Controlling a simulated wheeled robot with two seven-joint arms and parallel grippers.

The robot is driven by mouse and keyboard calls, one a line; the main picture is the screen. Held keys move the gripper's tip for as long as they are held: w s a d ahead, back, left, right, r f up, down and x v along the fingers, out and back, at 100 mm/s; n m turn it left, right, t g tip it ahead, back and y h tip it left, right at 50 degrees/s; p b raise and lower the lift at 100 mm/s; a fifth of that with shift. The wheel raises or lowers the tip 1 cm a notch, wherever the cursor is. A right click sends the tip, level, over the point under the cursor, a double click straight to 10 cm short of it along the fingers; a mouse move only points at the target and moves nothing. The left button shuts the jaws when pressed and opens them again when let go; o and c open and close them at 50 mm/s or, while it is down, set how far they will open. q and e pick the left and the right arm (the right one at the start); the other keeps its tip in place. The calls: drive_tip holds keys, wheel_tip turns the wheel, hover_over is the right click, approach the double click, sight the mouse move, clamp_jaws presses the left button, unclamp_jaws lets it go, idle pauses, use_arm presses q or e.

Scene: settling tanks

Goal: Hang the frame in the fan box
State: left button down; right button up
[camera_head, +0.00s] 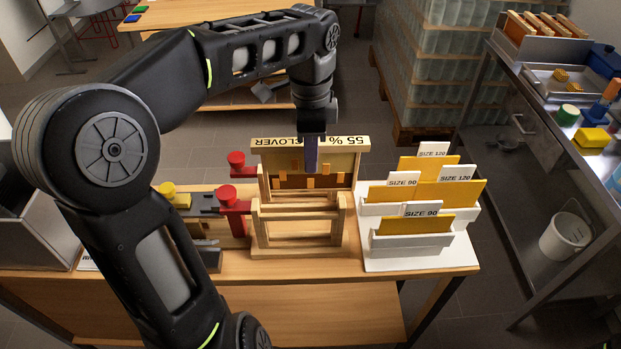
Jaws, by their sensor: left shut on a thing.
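My left gripper (311,152) comes down from above and is shut on a wooden frame (345,163). The frame's top bar carries the upside-down words "55 % CLOVER", and orange-brown patches show below it. The frame is upright at the back of a wooden stand (300,240) on the table. I cannot tell whether it rests on the stand or hangs just above it. No box is clearly marked as the fan box. A grey box with several wooden frames (530,47) stands at the top right. My right gripper is not in view.
Red clamps (236,195) stand left of the wooden stand. A white rack with yellow sheets and size cards (405,256) stands right of it. A steel bench (520,130) runs along the right, with a white bucket (565,237) below. Open floor lies between.

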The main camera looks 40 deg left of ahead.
use_arm(q)
wheel_tip(320, 180, up, 4)
drive_tip(key=shift+r+p, duration=0.1)
drive_tip(key=shift+p, duration=1)
drive_tip(key=shift+r+p, duration=0.4)
drive_tip(key=shift+p, duration=0.1)
drive_tip(key=shift+f, duration=0.1)
drive_tip(key=shift+w+a+r+m+p, duration=0.1)
drive_tip(key=shift+a+r+m+p, duration=0.25)
drive_tip(key=shift+m, duration=0.25)
drive_tip(key=a+m, duration=0.1)
drive_tip(key=m, duration=0.1)
drive_tip(key=a+r+m+p, duration=0.1)
drive_tip(key=a+m, duration=0.1)
drive_tip(key=m, duration=0.1)
drive_tip(key=shift+w+a+r, duration=0.15)
